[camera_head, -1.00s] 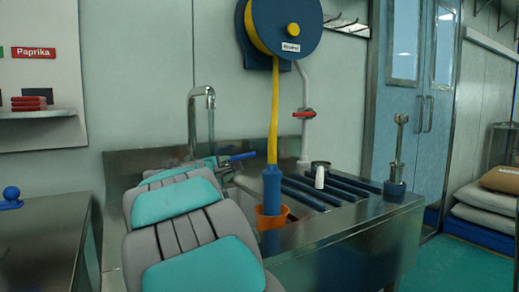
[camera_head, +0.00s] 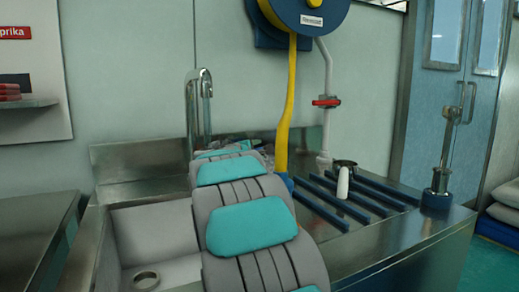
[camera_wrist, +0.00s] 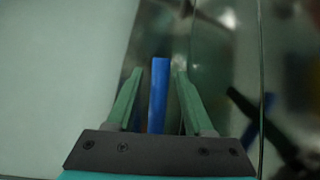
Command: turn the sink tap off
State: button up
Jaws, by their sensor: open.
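The steel sink tap (camera_head: 203,100) stands at the back of the sink with its curved spout. I cannot clearly tell whether water runs from it. The tap's blue lever (camera_wrist: 158,95) shows in the wrist view, upright in the picture between the two green fingers of my gripper (camera_wrist: 160,74). The fingers are open, with a gap on each side of the lever. In the head view my grey and teal arm reaches toward the back of the sink and hides the lever and most of the gripper.
The sink basin (camera_head: 150,235) is left of my arm. A blue reel (camera_head: 300,12) with a yellow hose (camera_head: 289,90) hangs behind. Right are dark blue bars (camera_head: 350,205), a white bottle (camera_head: 343,183), a pipe with a red valve (camera_head: 326,102) and a metal stand (camera_head: 441,185).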

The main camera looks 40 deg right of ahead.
jog(key=shift+w+d, duration=0.3)
jog(key=shift+d, duration=0.3)
jog(key=shift+c, duration=0.3)
grip_shut()
dwell(0.8)
